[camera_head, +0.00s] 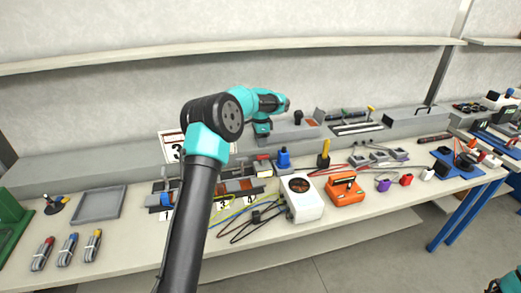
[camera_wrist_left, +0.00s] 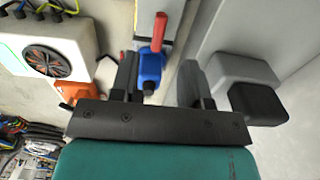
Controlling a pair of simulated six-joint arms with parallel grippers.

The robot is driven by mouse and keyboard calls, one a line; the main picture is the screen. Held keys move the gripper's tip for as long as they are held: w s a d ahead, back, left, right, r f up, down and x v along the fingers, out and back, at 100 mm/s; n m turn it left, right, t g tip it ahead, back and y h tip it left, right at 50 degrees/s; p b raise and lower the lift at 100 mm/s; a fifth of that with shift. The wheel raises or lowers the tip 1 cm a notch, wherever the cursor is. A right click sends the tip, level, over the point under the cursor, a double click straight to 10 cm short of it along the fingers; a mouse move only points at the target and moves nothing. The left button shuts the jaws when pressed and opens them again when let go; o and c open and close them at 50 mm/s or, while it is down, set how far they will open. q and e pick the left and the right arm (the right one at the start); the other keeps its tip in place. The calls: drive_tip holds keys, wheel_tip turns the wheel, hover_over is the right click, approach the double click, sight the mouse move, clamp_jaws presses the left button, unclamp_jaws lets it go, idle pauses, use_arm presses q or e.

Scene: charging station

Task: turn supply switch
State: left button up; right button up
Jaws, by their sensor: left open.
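A small blue block (camera_wrist_left: 151,66) with a red lever (camera_wrist_left: 161,30) shows between my left gripper's fingers in the left wrist view. It looks like the blue piece (camera_head: 284,159) at the bench's middle in the head view. I cannot tell for sure that it is the supply switch. My left gripper (camera_wrist_left: 159,70) is open, with one black finger on each side of the blue block in the picture. I see no clear contact. In the head view its fingers are hard to make out. My right gripper is not in view.
A white box with a round fan (camera_head: 302,198) and an orange box (camera_head: 345,191) stand in front. A yellow-handled lever (camera_head: 325,152) stands to the right. A grey block with a black end (camera_wrist_left: 258,104) sits beside the gripper. Cables lie near the front; a grey tray (camera_head: 98,205) is left.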

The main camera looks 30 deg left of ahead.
use_arm(q)
wheel_tip(320, 180, up, 10)
idle(0.3)
drive_tip(key=shift+f, duration=0.15)
